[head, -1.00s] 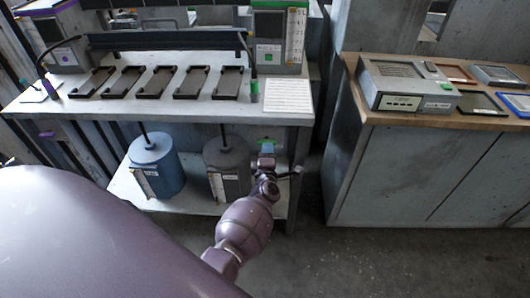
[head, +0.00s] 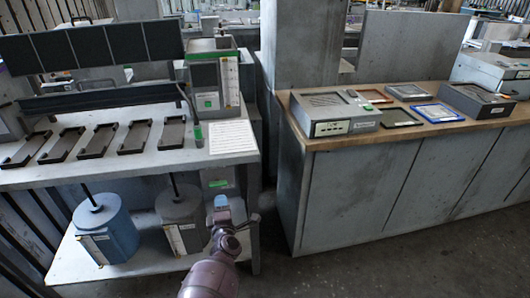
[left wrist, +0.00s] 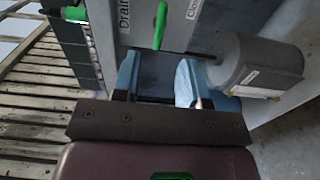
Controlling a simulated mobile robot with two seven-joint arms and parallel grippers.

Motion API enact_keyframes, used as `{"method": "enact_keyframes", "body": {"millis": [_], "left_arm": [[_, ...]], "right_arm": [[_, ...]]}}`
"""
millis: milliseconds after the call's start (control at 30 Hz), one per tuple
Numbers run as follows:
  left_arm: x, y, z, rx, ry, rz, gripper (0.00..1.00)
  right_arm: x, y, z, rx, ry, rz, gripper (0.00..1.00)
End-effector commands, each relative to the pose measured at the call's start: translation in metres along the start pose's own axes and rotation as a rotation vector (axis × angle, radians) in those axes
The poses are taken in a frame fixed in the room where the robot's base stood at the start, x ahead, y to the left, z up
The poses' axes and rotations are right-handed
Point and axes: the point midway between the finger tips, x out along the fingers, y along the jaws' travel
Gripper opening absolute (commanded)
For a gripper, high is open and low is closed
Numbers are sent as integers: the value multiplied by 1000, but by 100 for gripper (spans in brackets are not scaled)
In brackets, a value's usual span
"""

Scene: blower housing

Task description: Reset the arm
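My left gripper (head: 221,205) reaches in from the bottom of the head view, just right of the grey canister (head: 182,222) and in front of the lower shelf of the bench. In the left wrist view my left gripper (left wrist: 157,80) has its two blue fingers apart, with no object clearly held between them. Beyond them are a grey panel with "Drain" and "Closed" labels and a green handle (left wrist: 160,25). The grey canister also shows at right in the wrist view (left wrist: 262,68), close to the fingers. My right gripper is not in view.
A blue canister (head: 106,232) stands on the lower shelf (head: 150,265). The bench top (head: 165,158) holds several dark trays and a white sheet (head: 231,137). A wooden-topped counter (head: 345,143) with a grey device (head: 334,113) stands right. Open floor lies between and in front.

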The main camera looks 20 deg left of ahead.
Motion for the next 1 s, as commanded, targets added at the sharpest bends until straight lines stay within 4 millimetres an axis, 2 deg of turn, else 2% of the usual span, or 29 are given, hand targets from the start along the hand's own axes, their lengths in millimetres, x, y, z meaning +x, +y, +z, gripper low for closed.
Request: {"method": "enact_keyframes", "body": {"millis": [167,267,367,467,567,767,1000], "left_arm": [[0,-1,1,26,-6,-4,39],[0,-3,9,108,-59,-23,39],[4,15,25,245,-144,2,39],[6,46,45,423,-244,63,39],[-5,59,49,622,-328,108,39],[-50,62,38,1045,-474,165,39],[-130,39,0,1466,-627,165,39]], "right_arm": [[0,-1,-1,6,1,0,89],[0,-2,-1,7,1,0,89],[0,-2,-1,7,1,0,89],[0,-2,-1,7,1,0,89],[0,-2,-1,6,1,0,89],[0,-1,-1,4,1,0,89],[0,0,0,0,0,0,89]]}}
